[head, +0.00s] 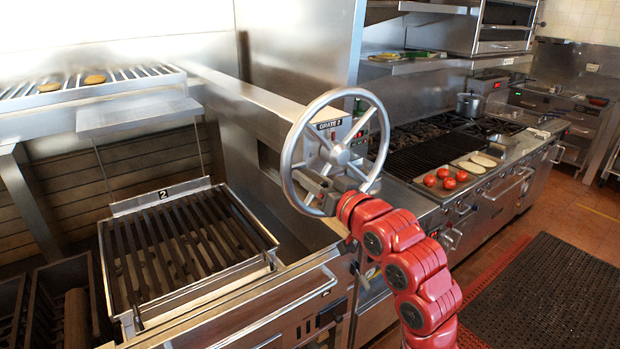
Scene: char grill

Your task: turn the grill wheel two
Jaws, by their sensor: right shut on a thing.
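The grill wheel two is a silver spoked handwheel (300,124) in front of a panel labelled "GRATE 2" (330,124). My right gripper (318,187), on the red arm, is at the lower part of the wheel and shut on it; the exact contact is partly hidden by the gripper itself. My left gripper is not in view.
A wire shelf (60,96) with two buns is at upper left.

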